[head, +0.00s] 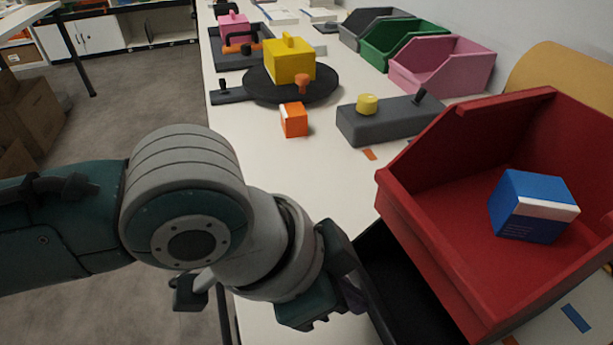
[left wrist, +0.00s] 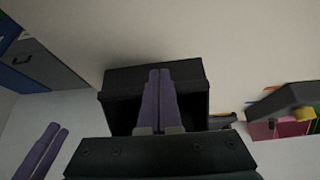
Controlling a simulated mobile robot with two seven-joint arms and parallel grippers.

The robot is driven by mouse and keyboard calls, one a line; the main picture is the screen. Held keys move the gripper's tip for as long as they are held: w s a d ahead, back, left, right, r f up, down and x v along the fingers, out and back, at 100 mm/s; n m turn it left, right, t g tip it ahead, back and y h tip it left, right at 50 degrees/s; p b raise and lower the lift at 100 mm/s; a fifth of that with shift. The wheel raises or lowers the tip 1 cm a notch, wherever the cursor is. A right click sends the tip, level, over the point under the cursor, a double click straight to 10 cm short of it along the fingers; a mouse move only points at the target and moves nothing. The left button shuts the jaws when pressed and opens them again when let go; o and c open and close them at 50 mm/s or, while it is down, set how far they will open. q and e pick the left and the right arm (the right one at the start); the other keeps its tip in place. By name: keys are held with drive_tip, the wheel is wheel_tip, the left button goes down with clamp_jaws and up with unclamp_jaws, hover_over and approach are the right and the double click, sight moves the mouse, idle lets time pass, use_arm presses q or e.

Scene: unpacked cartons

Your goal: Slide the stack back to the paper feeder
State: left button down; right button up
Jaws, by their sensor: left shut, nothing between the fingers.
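My left gripper (head: 352,295) is low at the front of the white worktop, beside a black open tray (head: 408,292). In the left wrist view its purple fingers (left wrist: 158,100) are shut with nothing between them, in front of a dark box-like shape (left wrist: 118,110), probably that tray. Its contact with the gripper cannot be told. Another pair of purple fingers (left wrist: 40,152) shows at lower left there, seemingly my right gripper; its opening is unclear. White paper-like piles (head: 280,16) lie far back on the worktop. I cannot tell which thing is the stack or the paper feeder.
A red bin (head: 475,275) holding a blue box (head: 533,206) stands at right. A grey block (head: 388,122) with a yellow knob, an orange box (head: 294,120) and a black turntable (head: 262,88) bearing a yellow block stand behind. The worktop (head: 318,185) is clear in the middle.

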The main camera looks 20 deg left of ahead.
sight(421, 290)
use_arm(q)
drive_tip(key=w+d+b, duration=0.1)
drive_tip(key=d, duration=0.1)
drive_tip(key=w+d+b, duration=0.1)
drive_tip(key=w+d, duration=0.1)
drive_tip(key=d, duration=0.1)
drive_tip(key=w+d+b, duration=0.1)
drive_tip(key=w+d, duration=0.1)
drive_tip(key=d, duration=0.1)
drive_tip(key=shift+w+d+f, duration=0.15)
drive_tip(key=shift+d+f, duration=0.05)
drive_tip(key=shift+w+d+r, duration=0.15)
drive_tip(key=shift+w+d, duration=0.05)
drive_tip(key=shift+d, duration=0.2)
